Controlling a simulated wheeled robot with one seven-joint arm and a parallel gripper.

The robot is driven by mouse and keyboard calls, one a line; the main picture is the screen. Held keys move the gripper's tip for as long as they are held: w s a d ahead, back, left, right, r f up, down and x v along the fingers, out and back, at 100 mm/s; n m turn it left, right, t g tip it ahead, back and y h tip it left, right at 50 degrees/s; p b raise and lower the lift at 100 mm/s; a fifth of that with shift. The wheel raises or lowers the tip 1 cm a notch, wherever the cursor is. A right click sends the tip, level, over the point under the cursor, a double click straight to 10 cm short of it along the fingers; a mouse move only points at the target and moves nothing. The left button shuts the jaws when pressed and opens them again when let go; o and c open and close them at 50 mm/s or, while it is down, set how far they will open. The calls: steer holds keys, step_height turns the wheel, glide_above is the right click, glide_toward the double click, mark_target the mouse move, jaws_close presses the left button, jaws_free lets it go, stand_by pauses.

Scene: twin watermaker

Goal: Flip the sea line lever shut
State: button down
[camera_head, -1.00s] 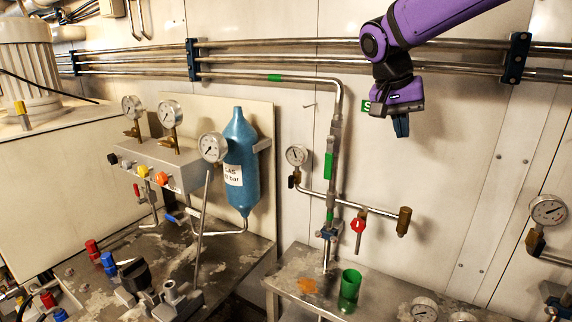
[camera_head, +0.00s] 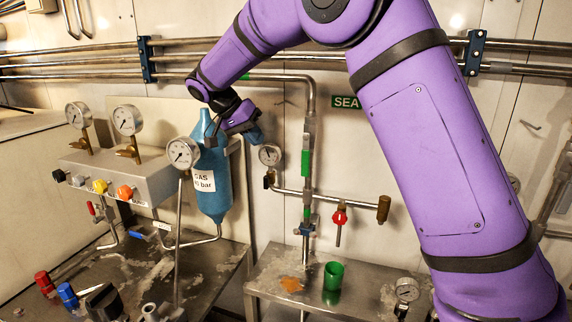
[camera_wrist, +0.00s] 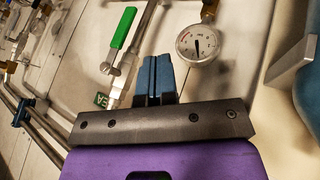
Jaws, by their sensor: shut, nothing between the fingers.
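The green lever handle (camera_head: 305,163) is on the vertical pipe right of the small gauge, running along the pipe. In the wrist view the green handle (camera_wrist: 123,28) lies ahead and left of the fingers, apart from them. The green SEA sign (camera_head: 346,102) is on the wall to its right, partly covered by my arm in the head view. My gripper (camera_head: 256,137) is shut and empty, left of the lever, by the upper right of the blue bottle. Its blue fingertips (camera_wrist: 158,66) are together in the wrist view.
The blue gas bottle (camera_head: 211,180) stands beside my gripper. A small gauge (camera_head: 270,155) is just below right of the fingertips. A red-handled tap (camera_head: 340,217) hangs from the side pipe. A green cup (camera_head: 333,276) stands on the bench below.

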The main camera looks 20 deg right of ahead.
mark_target(305, 155)
steer(key=s+d+f, duration=0.2)
steer(key=d+f, duration=0.6)
steer(key=d, duration=0.1)
steer(key=shift+d, duration=0.2)
stand_by(0.3)
